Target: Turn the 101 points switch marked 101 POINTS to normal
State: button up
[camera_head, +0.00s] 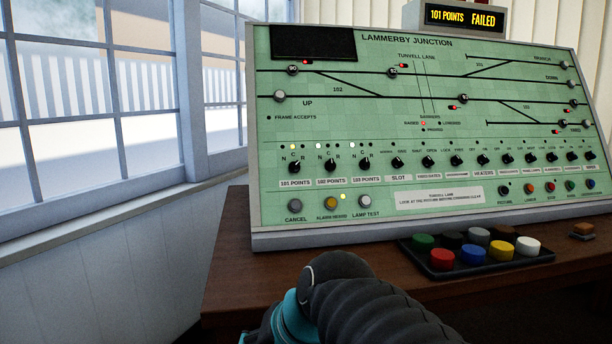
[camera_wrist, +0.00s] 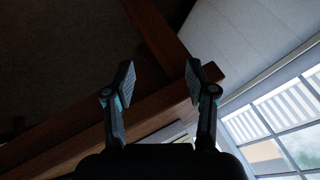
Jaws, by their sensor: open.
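The 101 points switch (camera_head: 295,167) is a small black rotary knob at the left end of the knob row on the green panel. Letters N, C and R stand around it, and a white label below reads 101 POINTS. Its pointer is too small to read surely. A yellow lamp is lit above it. A display (camera_head: 464,18) above the panel reads 101 POINTS FAILED. My gripper (camera_wrist: 160,78) is open and empty in the wrist view, with wooden table framing beyond it. In the head view my arm is low in front of the table, and its fingers are hidden.
The green panel (camera_head: 400,88) stands tilted on a wooden table (camera_head: 225,258). Similar switches marked 102 POINTS (camera_head: 330,166) and 103 POINTS (camera_head: 364,164) sit close to the right. A black tray (camera_head: 447,273) of coloured buttons lies in front. Windows (camera_head: 80,80) are at left.

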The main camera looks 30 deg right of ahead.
jog(key=w+d+r+m+b, duration=0.1)
jog(key=w+m, duration=0.1)
jog(key=w+d+r+m+t+y, duration=0.1)
jog(key=w+m, duration=0.1)
jog(key=w, duration=0.1)
jog(key=w+d+r+m+t+b, duration=0.1)
jog(key=w+r+m, duration=0.1)
jog(key=shift+w+d+b, duration=0.1)
jog(key=shift+w+b, duration=0.1)
jog(key=shift+b, duration=0.1)
jog(key=w+d+r+m+t+b, duration=0.1)
jog(key=w+d+r+m, duration=0.2)
jog(key=w+d+r+m+t+b, duration=0.1)
jog(key=w+d+r+m+t, duration=0.1)
jog(key=w+d+r+m, duration=0.1)
jog(key=shift+t+y+b, duration=0.3)
jog(key=shift+y, duration=0.1)
jog(key=w+d+r+m+t+b, duration=0.2)
jog(key=w+d+r+m+t, duration=0.1)
jog(key=d+r+m, duration=0.3)
jog(key=m+t+h+b, duration=0.1)
jog(key=m+t, duration=0.1)
jog(key=m, duration=0.1)
send_near(296, 166)
jog(key=shift+n, duration=0.3)
jog(key=w, duration=0.2)
jog(key=w+a, duration=0.1)
jog(key=w, duration=0.5)
jog(key=shift+w+a+f, duration=0.15)
jog(key=shift+w+a, duration=0.1)
